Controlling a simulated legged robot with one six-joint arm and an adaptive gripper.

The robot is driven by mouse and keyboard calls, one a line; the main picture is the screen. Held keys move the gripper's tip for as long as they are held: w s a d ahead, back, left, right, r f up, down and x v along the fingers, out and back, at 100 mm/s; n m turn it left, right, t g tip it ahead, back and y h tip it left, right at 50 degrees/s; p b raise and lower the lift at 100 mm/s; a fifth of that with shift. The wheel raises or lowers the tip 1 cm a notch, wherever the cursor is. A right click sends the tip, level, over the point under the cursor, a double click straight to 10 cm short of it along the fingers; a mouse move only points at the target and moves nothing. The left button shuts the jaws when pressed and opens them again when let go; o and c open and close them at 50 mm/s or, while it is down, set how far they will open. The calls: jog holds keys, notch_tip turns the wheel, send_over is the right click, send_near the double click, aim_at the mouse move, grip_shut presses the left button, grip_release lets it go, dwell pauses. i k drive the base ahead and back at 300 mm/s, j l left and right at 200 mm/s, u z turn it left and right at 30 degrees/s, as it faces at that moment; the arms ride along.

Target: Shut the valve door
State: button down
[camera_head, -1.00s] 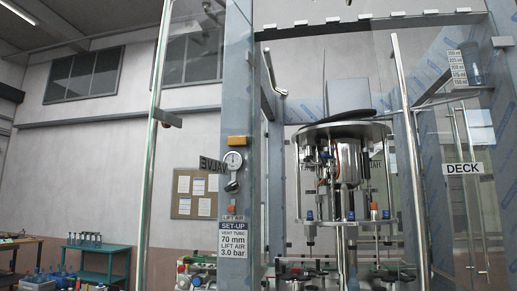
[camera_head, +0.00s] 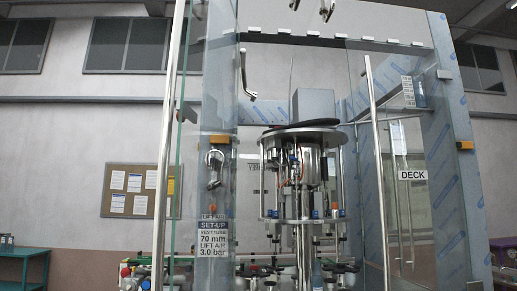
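The valve door appears to be the clear glass door (camera_head: 190,90) at the left front of the machine enclosure. It stands open, its free edge swung out toward me, with a tall chrome bar handle (camera_head: 166,130). Its mirrored lettering is hardly readable now. Two small dark fingertips of my gripper (camera_head: 311,8) show at the top edge, apart from each other with nothing between them. They are right of the door handle in the picture and do not touch it. The rest of my gripper is out of view.
A steel post with a set-up sign (camera_head: 214,238) and a gauge (camera_head: 215,157) stands behind the glass. The filler (camera_head: 300,160) is inside. The DECK door (camera_head: 410,200) with its chrome bar is at right. A green table (camera_head: 25,258) stands lower left.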

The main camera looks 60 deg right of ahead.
aim_at(212, 163)
jog(key=i+z, duration=0.1)
jog(key=z, duration=0.3)
jog(key=i+j+z, duration=0.15)
jog(key=z, duration=0.25)
jog(key=i+j+z, duration=0.1)
jog(key=z, duration=0.3)
jog(key=j+z, duration=0.15)
jog(key=z, duration=0.25)
jog(key=i+j+z, duration=0.2)
jog(key=z, duration=0.2)
jog(key=i+j+z, duration=0.2)
jog(key=j+z, duration=0.15)
jog(key=j+u, duration=0.4)
